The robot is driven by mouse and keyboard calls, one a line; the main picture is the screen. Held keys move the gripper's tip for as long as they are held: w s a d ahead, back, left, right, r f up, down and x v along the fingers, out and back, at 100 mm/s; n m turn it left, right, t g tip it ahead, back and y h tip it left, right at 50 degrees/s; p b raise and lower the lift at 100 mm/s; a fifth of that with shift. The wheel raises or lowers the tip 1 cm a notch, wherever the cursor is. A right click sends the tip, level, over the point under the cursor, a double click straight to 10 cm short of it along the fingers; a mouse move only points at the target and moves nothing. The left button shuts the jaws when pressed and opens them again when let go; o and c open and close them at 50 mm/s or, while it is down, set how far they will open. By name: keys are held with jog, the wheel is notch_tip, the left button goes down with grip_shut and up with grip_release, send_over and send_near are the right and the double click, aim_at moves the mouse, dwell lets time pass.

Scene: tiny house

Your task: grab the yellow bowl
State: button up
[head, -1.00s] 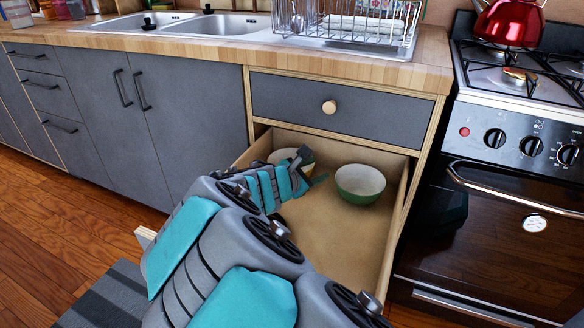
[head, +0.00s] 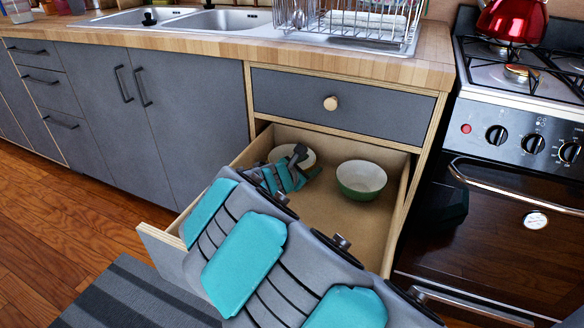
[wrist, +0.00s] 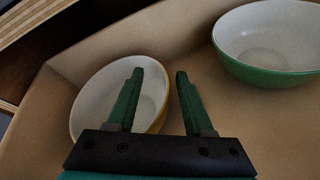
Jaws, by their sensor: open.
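The yellow bowl (wrist: 92,92), white inside with a yellow outer side, sits in the open drawer near its back left corner. In the head view the yellow bowl (head: 303,153) is partly hidden by my gripper. My gripper (wrist: 158,75) is open and empty in the wrist view. Its left finger overlaps the bowl's inside in that view, and its right finger is to the right of the bowl's rim. I cannot tell whether a finger touches the bowl. In the head view my gripper (head: 310,165) is inside the drawer.
A green bowl (head: 361,180) with a white inside stands to the right in the same drawer (head: 335,215); it also shows in the wrist view (wrist: 270,45). The drawer walls enclose both bowls. A closed drawer (head: 340,103) is above, and a stove (head: 510,190) stands to the right.

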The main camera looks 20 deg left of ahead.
jog(key=shift+c, duration=0.3)
grip_shut()
dwell(1.1)
